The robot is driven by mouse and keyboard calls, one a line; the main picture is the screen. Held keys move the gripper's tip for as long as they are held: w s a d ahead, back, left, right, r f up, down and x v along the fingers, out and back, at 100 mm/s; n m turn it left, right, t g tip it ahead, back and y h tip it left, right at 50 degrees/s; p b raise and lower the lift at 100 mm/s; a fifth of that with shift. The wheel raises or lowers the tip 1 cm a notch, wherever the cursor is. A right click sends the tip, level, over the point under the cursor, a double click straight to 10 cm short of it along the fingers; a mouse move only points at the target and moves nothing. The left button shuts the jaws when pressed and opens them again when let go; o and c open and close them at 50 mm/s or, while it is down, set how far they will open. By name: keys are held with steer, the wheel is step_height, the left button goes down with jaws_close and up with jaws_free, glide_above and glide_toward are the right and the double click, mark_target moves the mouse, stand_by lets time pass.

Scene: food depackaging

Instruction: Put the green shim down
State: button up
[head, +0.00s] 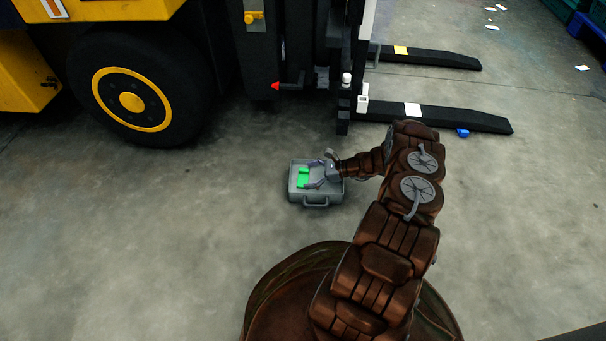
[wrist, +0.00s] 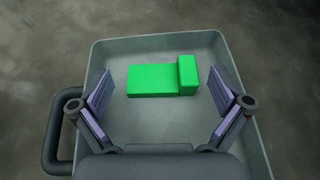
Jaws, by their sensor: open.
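The green shim (wrist: 152,80) lies in a grey open case (wrist: 105,55). In the wrist view it is a flat bright green block with a taller block at its right end. My gripper (wrist: 163,92) is open, with its two fingers apart on the left and right of the shim and not touching it. In the head view the shim (head: 303,178) shows in the case (head: 318,199) on the floor, with my gripper (head: 314,176) over the case's right side.
A yellow and black forklift (head: 131,103) stands behind the case. Its forks (head: 455,119) reach to the right, with a small blue object (head: 462,133) by the nearer one. The concrete floor left of the case is clear.

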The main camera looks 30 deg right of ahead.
steer(key=p+v, duration=0.3)
steer(key=v, duration=0.6)
steer(key=shift+s+d+r+p, duration=0.1)
steer(key=shift+r+p, duration=0.1)
steer(key=shift+p, duration=0.15)
steer(key=s+a+r+n+g+h, duration=0.1)
steer(key=a+r+n+g, duration=0.5)
steer(key=a+r, duration=0.7)
steer(key=s+a+r+n+g+h, duration=0.1)
steer(key=a+r+n+g, duration=0.3)
steer(key=a+r+n, duration=0.9)
steer(key=s+a+r+g+h, duration=0.25)
steer(key=s+a+r, duration=0.35)
steer(key=s+r, duration=0.5)
steer(key=s+r+n+h, duration=0.4)
steer(key=s+n, duration=0.3)
steer(key=s, duration=0.9)
steer(key=shift+a+t+h, duration=0.2)
steer(key=shift+t+h, duration=0.25)
steer(key=shift+h, duration=0.4)
steer(key=shift+r, duration=0.1)
